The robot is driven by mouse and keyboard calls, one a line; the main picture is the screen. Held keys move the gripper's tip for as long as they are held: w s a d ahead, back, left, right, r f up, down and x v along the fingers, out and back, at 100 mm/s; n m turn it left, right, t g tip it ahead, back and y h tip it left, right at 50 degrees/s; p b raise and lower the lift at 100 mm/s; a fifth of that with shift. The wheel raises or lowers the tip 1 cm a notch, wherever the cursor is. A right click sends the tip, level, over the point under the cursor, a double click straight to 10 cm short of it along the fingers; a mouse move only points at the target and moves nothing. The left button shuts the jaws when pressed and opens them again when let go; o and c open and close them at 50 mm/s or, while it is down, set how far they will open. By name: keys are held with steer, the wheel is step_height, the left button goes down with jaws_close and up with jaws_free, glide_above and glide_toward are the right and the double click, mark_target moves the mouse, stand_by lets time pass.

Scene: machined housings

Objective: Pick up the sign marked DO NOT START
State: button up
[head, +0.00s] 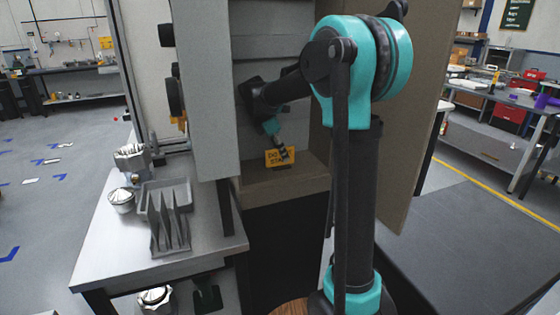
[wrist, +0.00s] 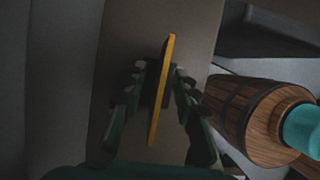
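The yellow sign (head: 273,155) stands on a brown ledge inside the open grey cabinet in the head view. Its dark lettering is partly covered by my gripper (head: 281,151), which reaches down to it from above. In the wrist view the sign (wrist: 161,95) shows edge-on as a thin yellow strip, with a dark piece at its base or back. My gripper (wrist: 159,78) is open, with one dark finger on each side of the sign. A gap shows on the left side; the right finger is closer, and I cannot tell if it touches.
The cabinet's grey side panel (head: 205,95) and brown door (head: 408,130) flank the arm closely. The brown ledge (head: 305,172) lies under the sign. A metal table (head: 105,245) at left holds a grey divided tray (head: 167,205) and metal parts.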

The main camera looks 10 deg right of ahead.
steer(key=shift+x, duration=1.1)
jaws_close()
